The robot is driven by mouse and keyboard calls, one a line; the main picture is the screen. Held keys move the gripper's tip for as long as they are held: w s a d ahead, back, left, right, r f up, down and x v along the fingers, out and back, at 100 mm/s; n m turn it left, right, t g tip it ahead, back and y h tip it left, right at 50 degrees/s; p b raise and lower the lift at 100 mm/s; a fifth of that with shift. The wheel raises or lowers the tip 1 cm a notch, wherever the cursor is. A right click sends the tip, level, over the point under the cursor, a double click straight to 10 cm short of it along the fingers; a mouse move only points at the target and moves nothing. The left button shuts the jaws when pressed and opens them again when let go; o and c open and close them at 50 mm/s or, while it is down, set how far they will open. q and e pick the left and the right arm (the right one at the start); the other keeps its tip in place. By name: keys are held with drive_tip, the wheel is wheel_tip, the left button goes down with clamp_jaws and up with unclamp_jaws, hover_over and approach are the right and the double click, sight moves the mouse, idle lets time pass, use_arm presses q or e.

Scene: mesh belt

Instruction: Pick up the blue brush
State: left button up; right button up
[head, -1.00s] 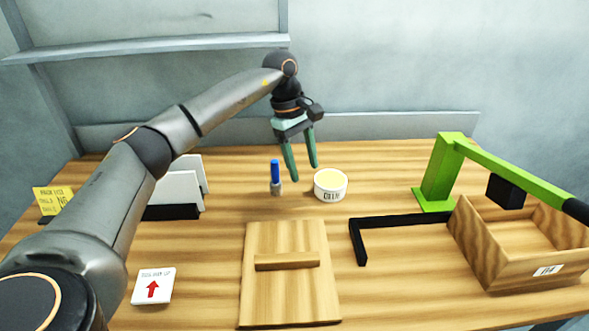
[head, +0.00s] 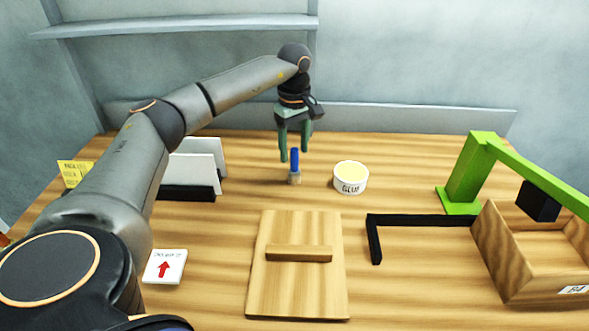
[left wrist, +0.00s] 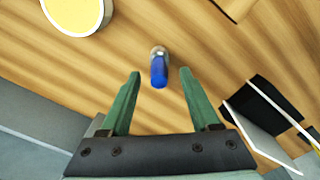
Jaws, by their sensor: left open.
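The blue brush (head: 295,161) stands upright on the wooden table, its blue handle up and its grey lower end down. My left gripper (head: 294,157) is open, pointing down, with its green fingers on either side of the top of the handle in the head view. In the left wrist view the brush (left wrist: 159,72) shows just beyond the fingertips and centred between them, and the open gripper (left wrist: 160,73) holds nothing. I cannot tell whether a finger touches it. My right gripper is not in view.
A white glue tub (head: 350,178) stands close right of the brush. A wooden board with a bar (head: 297,290) lies in front. A black angle piece (head: 420,220), green stand (head: 470,175) and wooden box (head: 505,255) are at right. White panels (head: 190,170) stand left.

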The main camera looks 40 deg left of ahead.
sight(294, 166)
use_arm(q)
drive_tip(key=shift+f, duration=1.6)
clamp_jaws()
